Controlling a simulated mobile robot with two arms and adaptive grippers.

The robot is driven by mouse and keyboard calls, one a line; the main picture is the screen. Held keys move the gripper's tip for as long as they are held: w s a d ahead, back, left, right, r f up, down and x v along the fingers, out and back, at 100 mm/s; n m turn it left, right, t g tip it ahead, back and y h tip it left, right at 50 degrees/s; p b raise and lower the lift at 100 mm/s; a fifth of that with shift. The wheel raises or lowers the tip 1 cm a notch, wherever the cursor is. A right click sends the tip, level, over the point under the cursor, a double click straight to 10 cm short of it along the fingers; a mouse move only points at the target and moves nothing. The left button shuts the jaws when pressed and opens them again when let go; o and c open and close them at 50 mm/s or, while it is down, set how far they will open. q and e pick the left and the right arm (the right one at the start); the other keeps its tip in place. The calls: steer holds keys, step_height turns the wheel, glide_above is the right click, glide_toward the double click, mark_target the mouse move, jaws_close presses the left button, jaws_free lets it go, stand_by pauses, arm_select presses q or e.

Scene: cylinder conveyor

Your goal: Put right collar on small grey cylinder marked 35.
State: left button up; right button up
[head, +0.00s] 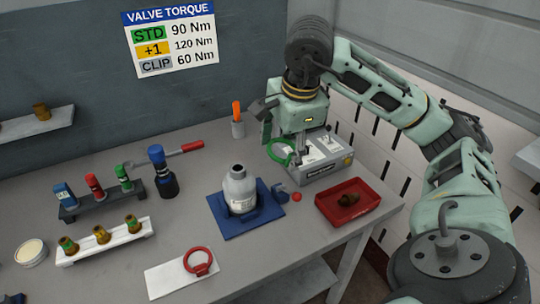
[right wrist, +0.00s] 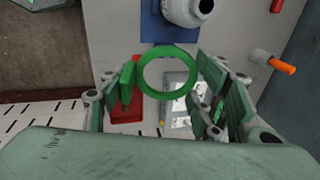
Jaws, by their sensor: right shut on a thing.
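The small grey cylinder (head: 241,186) stands upright in a blue base (head: 222,216) on the table. Its neck is bare, and any number on its label is too small to read. It also shows at the top of the right wrist view (right wrist: 188,10). My right gripper (head: 287,142) is shut on a green ring collar (head: 271,154), which sticks out from the fingers to the right of the cylinder and apart from it. In the right wrist view the green collar (right wrist: 142,72) lies between the fingers. A red ring collar (head: 188,258) is on a white plate (head: 160,280). My left gripper is not in view.
A grey box device (head: 318,178) stands under my right gripper. A red tray (head: 330,212) with brown pieces is at the right. A cup with an orange-handled tool (head: 237,116) stands behind.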

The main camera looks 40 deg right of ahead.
steer(key=n+g+p, duration=0.1)
steer(key=n+p, duration=0.7)
steer(key=n, duration=0.2)
glide_toward(240, 168)
steer(key=shift+s+r, duration=0.5)
steer(key=shift+r, duration=0.25)
steer(key=f+b, duration=0.1)
steer(key=f, duration=0.1)
steer(key=f+n, duration=0.1)
steer(key=f, duration=0.1)
steer(key=w+f+n+b, duration=0.1)
steer(key=f, duration=0.1)
steer(key=shift+f+b, duration=0.3)
steer(key=shift+b, duration=0.05)
steer(key=shift+w+f, duration=0.1)
steer(key=shift+f, duration=0.15)
steer(key=shift+f+b, duration=1.55)
steer(key=o, duration=1.1)
